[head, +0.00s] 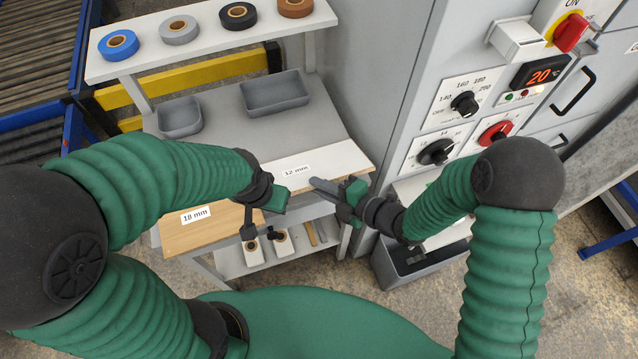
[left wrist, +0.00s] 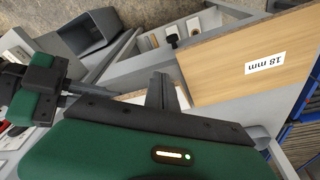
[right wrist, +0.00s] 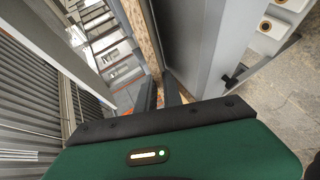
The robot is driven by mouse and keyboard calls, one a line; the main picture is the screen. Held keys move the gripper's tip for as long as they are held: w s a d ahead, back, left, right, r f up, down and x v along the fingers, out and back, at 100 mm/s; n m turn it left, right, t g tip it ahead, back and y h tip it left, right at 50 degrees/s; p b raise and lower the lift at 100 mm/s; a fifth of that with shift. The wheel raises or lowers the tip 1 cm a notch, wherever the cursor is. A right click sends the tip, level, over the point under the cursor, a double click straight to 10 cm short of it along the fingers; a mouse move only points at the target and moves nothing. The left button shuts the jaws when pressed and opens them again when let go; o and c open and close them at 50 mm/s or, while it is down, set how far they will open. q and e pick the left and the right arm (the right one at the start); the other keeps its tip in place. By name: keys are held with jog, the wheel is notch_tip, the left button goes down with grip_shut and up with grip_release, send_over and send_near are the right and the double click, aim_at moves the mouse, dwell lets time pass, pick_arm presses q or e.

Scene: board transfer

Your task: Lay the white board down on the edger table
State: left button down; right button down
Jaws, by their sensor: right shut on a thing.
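The white board (head: 340,158), labelled "12 mm", lies flat at the front right of the grey bench, as far as I can tell. My right gripper (head: 318,184) is shut on its front edge. In the right wrist view the board's speckled edge (right wrist: 143,38) runs down to the fingers (right wrist: 161,94). My left gripper (head: 268,208) is by the front edge, near where the white board meets the wooden one. Its fingers (left wrist: 162,91) look close together with nothing seen between them. I cannot tell for certain which surface is the edger table.
A wooden board (head: 215,222) labelled "18 mm" lies left of the white one. Grey bins (head: 275,95) stand behind, under a shelf (head: 205,48) of tape rolls. A grey machine (head: 400,70) with knobs stands close on the right, with an open grey bin (head: 395,275) below.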

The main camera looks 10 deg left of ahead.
jog(key=shift+w+d+f, duration=0.1)
jog(key=shift+d+f, duration=0.05)
jog(key=shift+d, duration=0.05)
jog(key=c, duration=1.6)
grip_release()
jog(key=shift+a, duration=0.2)
jog(key=shift+o, duration=1)
pick_arm(q)
jog(key=shift+w+d+f, duration=0.1)
jog(key=shift+d+f, duration=0.1)
pick_arm(e)
jog(key=shift+d, duration=0.1)
pick_arm(q)
jog(key=shift+d, duration=0.15)
pick_arm(e)
jog(key=shift+o, duration=0.2)
jog(key=shift+d, duration=0.15)
